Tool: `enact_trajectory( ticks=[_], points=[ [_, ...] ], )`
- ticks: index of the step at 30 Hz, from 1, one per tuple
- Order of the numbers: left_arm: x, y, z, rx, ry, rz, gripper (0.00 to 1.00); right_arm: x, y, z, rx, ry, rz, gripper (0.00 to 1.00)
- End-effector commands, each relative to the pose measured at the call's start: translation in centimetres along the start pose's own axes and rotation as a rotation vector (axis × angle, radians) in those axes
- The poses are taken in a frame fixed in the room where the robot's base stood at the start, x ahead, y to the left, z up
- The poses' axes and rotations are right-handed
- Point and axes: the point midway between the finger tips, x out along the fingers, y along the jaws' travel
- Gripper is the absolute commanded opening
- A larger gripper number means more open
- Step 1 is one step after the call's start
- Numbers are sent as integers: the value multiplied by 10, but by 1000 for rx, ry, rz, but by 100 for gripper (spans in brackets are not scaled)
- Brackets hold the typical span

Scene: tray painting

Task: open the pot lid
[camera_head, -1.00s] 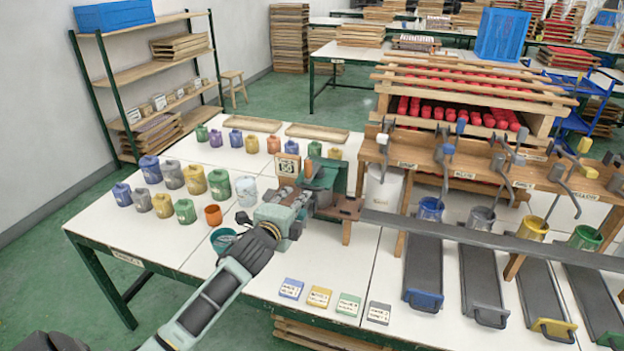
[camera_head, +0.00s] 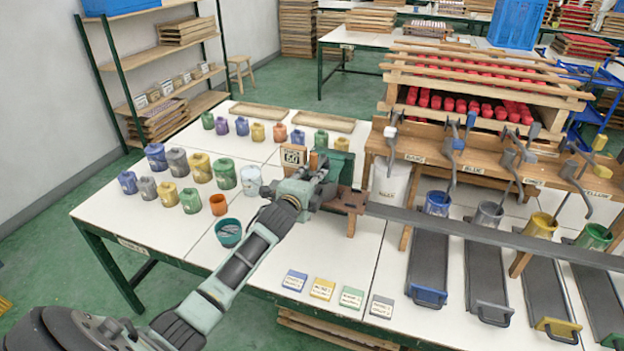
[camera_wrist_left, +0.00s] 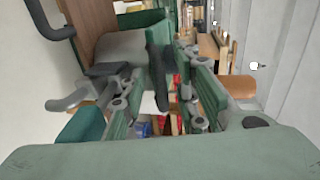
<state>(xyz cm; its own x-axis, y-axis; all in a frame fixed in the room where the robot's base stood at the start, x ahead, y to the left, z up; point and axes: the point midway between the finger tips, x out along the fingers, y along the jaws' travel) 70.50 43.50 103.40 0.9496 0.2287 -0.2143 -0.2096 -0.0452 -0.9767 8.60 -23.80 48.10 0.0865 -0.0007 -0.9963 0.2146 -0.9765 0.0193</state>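My left gripper (camera_head: 322,172) reaches in at the green box-like station (camera_head: 342,164) at the table's middle. The gripper covers much of it, and I cannot make out a lid clearly. In the left wrist view the gripper's fingers (camera_wrist_left: 160,98) stand apart, with a dark upright bar (camera_wrist_left: 156,72) between them and a pale gap beside the bar. A grey rounded body and green walls (camera_wrist_left: 140,20) show beyond. I cannot tell whether the fingers touch the bar. A white pot (camera_head: 390,184) stands just right of the station under the rack. My right gripper is not in view.
Several coloured jars (camera_head: 200,167) stand left of the gripper, with an orange cup (camera_head: 218,204) and a teal bowl (camera_head: 229,232) nearer. Small coloured labelled blocks (camera_head: 322,289) lie at the front. A wooden rack (camera_head: 470,160) and a long grey bar (camera_head: 480,228) bound the right side.

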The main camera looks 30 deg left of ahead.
Motion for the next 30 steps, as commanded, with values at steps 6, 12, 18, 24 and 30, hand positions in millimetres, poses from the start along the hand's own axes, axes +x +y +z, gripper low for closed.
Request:
enact_trajectory(
  ticks=[6, 12, 18, 24, 30],
  points=[
    [5, 0, 0, 0, 0, 1, 29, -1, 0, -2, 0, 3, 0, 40],
    [5, 0, 0, 0, 0, 1, 25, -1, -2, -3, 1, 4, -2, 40],
    [5, 0, 0, 0, 0, 1, 8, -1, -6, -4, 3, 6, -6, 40],
    [4, 0, 0, 0, -1, 1, 0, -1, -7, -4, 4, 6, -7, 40],
    [4, 0, 0, 0, -1, 1, 0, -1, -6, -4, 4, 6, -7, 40]
  ],
)
